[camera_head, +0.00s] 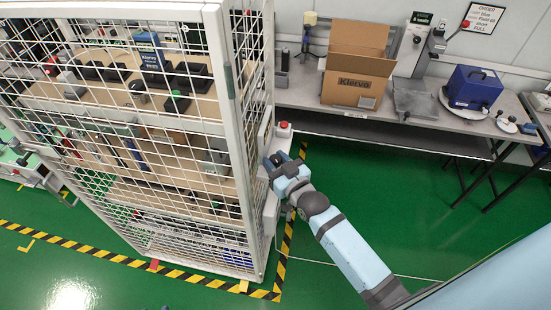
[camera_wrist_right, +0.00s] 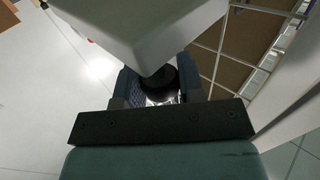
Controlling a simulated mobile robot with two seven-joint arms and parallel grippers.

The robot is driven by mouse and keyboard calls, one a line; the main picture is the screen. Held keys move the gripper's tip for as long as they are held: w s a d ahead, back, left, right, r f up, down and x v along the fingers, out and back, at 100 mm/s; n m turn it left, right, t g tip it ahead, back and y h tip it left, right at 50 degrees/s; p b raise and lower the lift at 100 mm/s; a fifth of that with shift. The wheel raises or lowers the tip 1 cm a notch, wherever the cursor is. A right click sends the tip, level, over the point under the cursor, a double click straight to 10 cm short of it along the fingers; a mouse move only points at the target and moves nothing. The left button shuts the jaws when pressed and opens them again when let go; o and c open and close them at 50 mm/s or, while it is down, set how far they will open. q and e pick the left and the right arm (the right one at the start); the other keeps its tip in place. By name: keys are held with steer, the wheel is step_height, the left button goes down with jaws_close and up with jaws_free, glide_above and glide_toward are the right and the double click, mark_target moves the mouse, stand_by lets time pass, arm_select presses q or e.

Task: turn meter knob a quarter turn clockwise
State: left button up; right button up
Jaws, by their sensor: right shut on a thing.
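My right gripper (camera_head: 277,161) is at the right side of the white mesh cage, by a pale box on its frame. In the right wrist view my right gripper (camera_wrist_right: 158,90) has its two blue fingers on either side of a dark round knob (camera_wrist_right: 160,80) and is shut on it. A pale box (camera_wrist_right: 140,30) covers part of the knob in that view. The knob's pointer or markings cannot be made out. In the head view the gripper hides the knob. My left gripper is not in view.
The white mesh cage (camera_head: 228,130) holds shelves of handheld devices. A red button (camera_head: 283,124) sits just above my right gripper. Behind is a grey bench (camera_head: 300,90) with a cardboard box (camera_head: 357,65) and a blue case (camera_head: 474,88). The green floor (camera_head: 420,200) at right is clear.

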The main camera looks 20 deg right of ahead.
steer(key=shift+r+m+h, duration=0.1)
steer(key=shift+m+h, duration=0.2)
steer(key=shift+h, duration=0.1)
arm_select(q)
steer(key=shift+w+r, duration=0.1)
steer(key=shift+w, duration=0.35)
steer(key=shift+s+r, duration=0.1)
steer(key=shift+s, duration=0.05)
arm_select(e)
steer(key=o, duration=0.9)
steer(key=shift+w, duration=0.1)
